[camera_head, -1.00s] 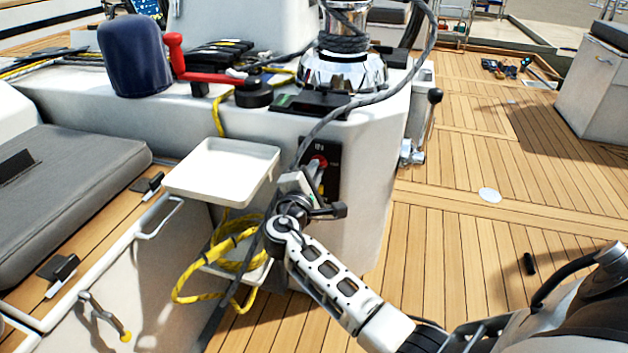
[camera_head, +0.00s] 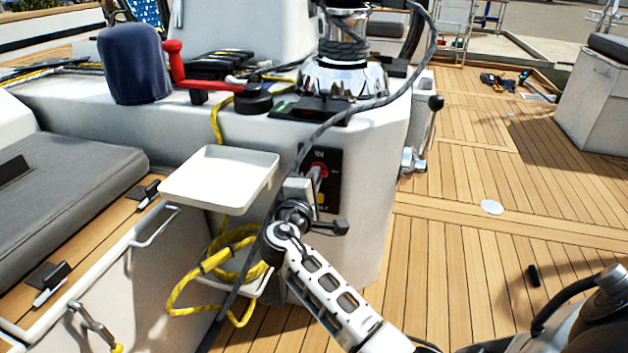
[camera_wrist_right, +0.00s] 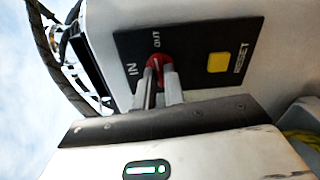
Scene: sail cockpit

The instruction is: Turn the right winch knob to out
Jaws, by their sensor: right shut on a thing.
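The black winch panel (camera_head: 330,158) is on the white console wall below the winch. It carries the red knob (camera_head: 321,168), largely covered by my gripper in the head view. In the right wrist view, the red knob (camera_wrist_right: 154,61) sits between the IN and OUT labels on the panel (camera_wrist_right: 200,45). My right gripper (camera_head: 315,177) is at the knob, its two fingers (camera_wrist_right: 158,80) shut on it from either side. The exact direction the knob points is hard to tell. My left gripper is not in view.
A yellow button (camera_wrist_right: 218,62) marked RESET is beside the knob. A white tray (camera_head: 222,172) stands left of my right gripper, with coiled yellow rope (camera_head: 215,265) below. A grey rope (camera_head: 350,108) hangs from the chrome winch (camera_head: 343,75). Open deck lies right.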

